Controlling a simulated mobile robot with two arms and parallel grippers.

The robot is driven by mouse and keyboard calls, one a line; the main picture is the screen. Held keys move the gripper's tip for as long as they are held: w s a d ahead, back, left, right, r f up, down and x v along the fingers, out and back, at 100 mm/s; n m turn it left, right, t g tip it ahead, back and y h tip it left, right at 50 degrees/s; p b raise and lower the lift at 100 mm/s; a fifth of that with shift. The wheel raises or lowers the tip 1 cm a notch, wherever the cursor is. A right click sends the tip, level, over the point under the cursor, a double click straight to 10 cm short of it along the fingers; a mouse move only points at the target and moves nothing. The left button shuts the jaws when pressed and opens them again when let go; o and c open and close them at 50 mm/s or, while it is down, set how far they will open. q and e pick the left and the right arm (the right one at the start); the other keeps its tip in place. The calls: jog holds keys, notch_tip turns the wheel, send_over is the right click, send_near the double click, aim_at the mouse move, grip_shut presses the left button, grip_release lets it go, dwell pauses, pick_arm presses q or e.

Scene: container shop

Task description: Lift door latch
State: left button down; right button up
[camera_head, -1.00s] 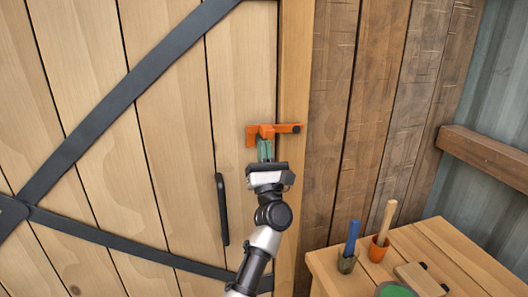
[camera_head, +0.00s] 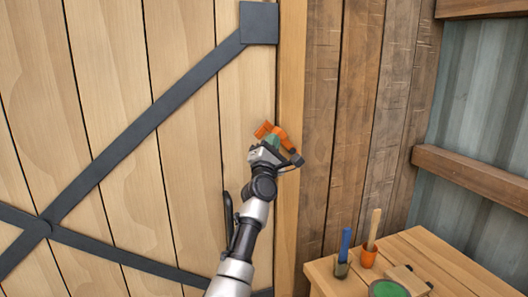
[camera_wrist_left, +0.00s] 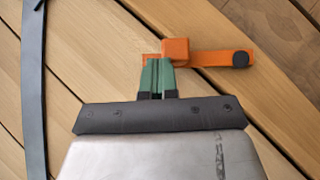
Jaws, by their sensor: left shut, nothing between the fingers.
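The orange door latch (camera_head: 283,137) sits near the right edge of the light wooden door (camera_head: 185,130). It is tilted, its black-tipped end lower right. The wrist view shows its orange arm (camera_wrist_left: 212,55), a raised block and the black round end. My left gripper (camera_head: 272,139) is at the latch, with its arm rising from below. Its green fingers (camera_wrist_left: 158,72) are shut together, with nothing between them. Their tips are at the latch's block; I cannot tell whether they press on it. The gripper body hides part of the latch in the head view. My right gripper is out of view.
A black vertical door handle (camera_head: 228,215) is partly behind my left arm. Dark metal straps (camera_head: 150,118) cross the door. At lower right, a wooden table (camera_head: 455,262) holds a blue-handled tool (camera_head: 345,243), an orange cup (camera_head: 368,256) and a green round item (camera_head: 389,289).

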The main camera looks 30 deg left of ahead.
aim_at(282, 131)
pick_arm(q)
jog(key=shift+w+d+r+b, duration=0.3)
jog(key=shift+w+d+r, duration=0.15)
jog(key=shift+w+r, duration=0.2)
jog(key=shift+w+d+r+b, duration=0.35)
jog(key=shift+w+r, duration=0.2)
jog(key=shift+r, duration=0.6)
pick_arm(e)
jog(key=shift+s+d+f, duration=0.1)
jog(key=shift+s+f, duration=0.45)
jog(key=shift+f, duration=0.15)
